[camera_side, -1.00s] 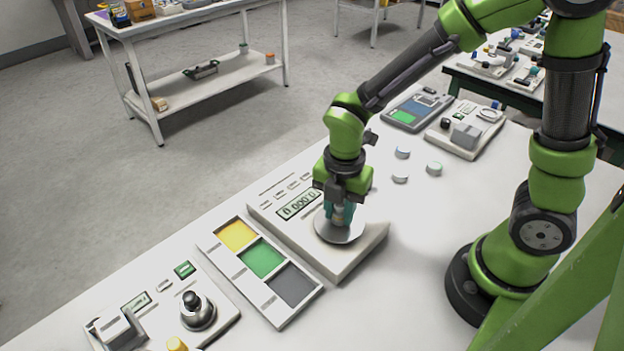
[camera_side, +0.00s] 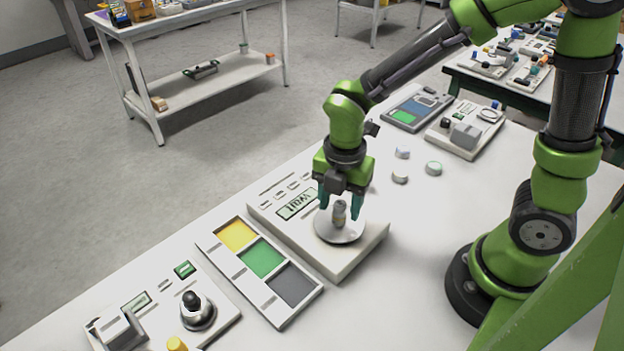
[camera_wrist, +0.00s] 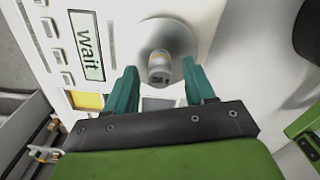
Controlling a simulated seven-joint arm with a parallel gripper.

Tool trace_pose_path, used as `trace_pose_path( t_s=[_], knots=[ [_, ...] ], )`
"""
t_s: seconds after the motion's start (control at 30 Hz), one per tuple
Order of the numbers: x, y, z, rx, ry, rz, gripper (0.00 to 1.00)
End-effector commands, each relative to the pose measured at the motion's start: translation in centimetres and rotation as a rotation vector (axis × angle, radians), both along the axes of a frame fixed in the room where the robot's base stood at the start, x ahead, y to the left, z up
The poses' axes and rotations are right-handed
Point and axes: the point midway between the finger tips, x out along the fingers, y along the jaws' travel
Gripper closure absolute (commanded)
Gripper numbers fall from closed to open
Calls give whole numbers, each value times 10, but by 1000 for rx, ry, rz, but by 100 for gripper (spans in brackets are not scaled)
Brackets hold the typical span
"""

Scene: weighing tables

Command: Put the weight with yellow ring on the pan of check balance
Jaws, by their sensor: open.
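A small grey metal weight (camera_side: 340,214) stands upright on the round pan (camera_side: 328,236) of the check balance (camera_side: 347,262). The balance display (camera_side: 297,205) reads "wait". My gripper (camera_side: 340,204) is open, with its teal fingers on either side of the weight and apart from it. In the wrist view the weight (camera_wrist: 159,68) stands on the pan (camera_wrist: 185,35), just beyond the open fingertips (camera_wrist: 161,80).
A tray with yellow, green and grey fields (camera_side: 283,318) lies left of the balance. Another device with a dark knob (camera_side: 192,301) stands farther left. Several small round discs (camera_side: 433,168) lie to the right on the white table.

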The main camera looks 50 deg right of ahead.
Motion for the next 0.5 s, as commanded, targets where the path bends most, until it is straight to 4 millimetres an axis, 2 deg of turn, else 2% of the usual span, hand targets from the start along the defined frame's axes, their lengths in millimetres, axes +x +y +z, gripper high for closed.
trace_pose_path(
  t_s=[0.1, 0.3, 0.5],
  knots=[
    [1, 0, 28, 1, -9, -1, 46],
    [1, 0, 70, 1, -7, 1, 46],
    [0, 0, 95, 0, -2, 0, 46]
  ],
)
